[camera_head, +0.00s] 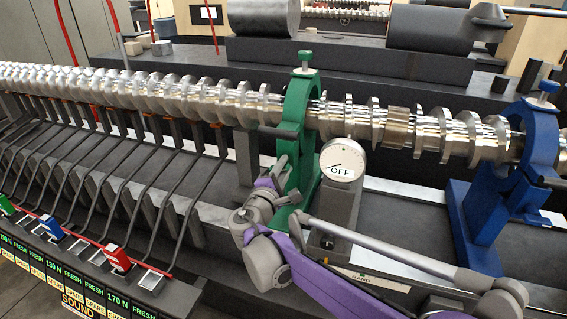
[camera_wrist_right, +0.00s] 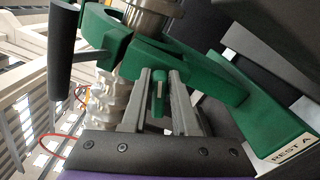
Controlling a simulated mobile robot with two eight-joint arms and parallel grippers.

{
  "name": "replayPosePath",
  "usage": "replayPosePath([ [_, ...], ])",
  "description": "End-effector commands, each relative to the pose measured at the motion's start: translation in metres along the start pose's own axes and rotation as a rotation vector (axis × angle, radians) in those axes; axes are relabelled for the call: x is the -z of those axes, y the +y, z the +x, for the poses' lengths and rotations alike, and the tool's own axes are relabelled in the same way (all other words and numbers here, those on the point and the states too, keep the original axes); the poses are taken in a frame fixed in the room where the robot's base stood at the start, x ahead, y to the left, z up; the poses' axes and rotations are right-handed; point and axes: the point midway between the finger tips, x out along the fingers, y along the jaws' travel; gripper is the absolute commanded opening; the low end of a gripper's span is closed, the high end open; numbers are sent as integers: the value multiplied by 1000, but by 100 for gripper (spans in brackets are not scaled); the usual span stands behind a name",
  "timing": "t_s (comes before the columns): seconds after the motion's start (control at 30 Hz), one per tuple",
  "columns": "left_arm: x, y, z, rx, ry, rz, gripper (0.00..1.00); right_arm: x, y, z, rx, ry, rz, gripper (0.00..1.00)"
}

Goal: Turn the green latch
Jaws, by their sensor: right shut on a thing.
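The green rest (camera_head: 301,105) is a ring-shaped stand around the long metal shaft, with a green knob (camera_head: 305,57) on top and a dark handle (camera_head: 278,132) sticking out on its left. In the right wrist view the green rest (camera_wrist_right: 215,72) carries a label reading REST A. My right gripper (camera_wrist_right: 159,80) is shut on the small green latch (camera_wrist_right: 158,92), which shows between its two grey fingers. In the head view my right gripper (camera_head: 281,166) is at the near side of the green rest, and the latch is hidden there. My left gripper is not in view.
A blue rest (camera_head: 541,140) holds the shaft at the right. A grey post with a white OFF dial (camera_head: 341,160) stands close right of my gripper. Dark bent levers (camera_head: 170,180) line the left, with coloured switches (camera_head: 116,258) in front. Dark cylinders (camera_head: 263,16) lie behind.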

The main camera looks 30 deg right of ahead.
Motion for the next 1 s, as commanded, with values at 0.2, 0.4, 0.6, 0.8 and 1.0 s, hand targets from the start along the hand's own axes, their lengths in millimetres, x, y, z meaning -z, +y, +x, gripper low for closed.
replayPosePath([
  [0.2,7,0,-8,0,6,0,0,1,-2,0,2,2,175,0],
  [0.4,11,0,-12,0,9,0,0,1,-4,0,2,2,292,0],
  [0.6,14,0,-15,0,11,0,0,2,-5,0,2,2,360,0],
  [0.8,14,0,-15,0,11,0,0,2,-6,0,2,2,386,0],
  [1.0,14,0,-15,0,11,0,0,2,-6,0,2,3,389,0],
])
